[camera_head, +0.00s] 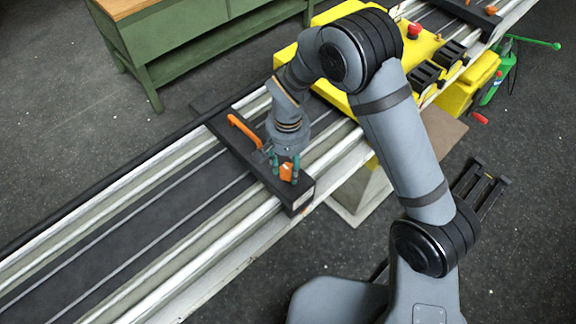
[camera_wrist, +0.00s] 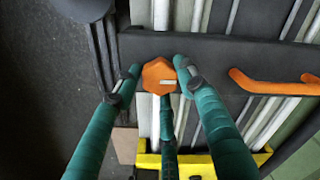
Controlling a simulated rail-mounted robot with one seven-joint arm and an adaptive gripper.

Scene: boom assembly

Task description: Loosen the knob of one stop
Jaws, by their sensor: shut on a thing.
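The stop is a dark bar (camera_head: 245,160) lying across the silver rails. It carries an orange handle (camera_head: 243,130) and an orange knob (camera_head: 287,171) near its front end. In the wrist view the knob (camera_wrist: 159,76) is a six-sided orange piece with a pale mark, and the handle (camera_wrist: 275,84) is to its right. My gripper (camera_head: 284,168) is over the front end of the bar. Its green fingers (camera_wrist: 157,77) are on both sides of the knob and shut on it. A third green finger reaches up from below, its tip near the knob's lower edge.
A yellow machine body (camera_head: 330,60) with a red button (camera_head: 414,30) stands beyond my gripper along the rails. Another dark stop bar (camera_head: 470,12) with orange parts is at the top right. A green bench (camera_head: 200,40) stands behind. The rails (camera_head: 110,230) to the left are clear.

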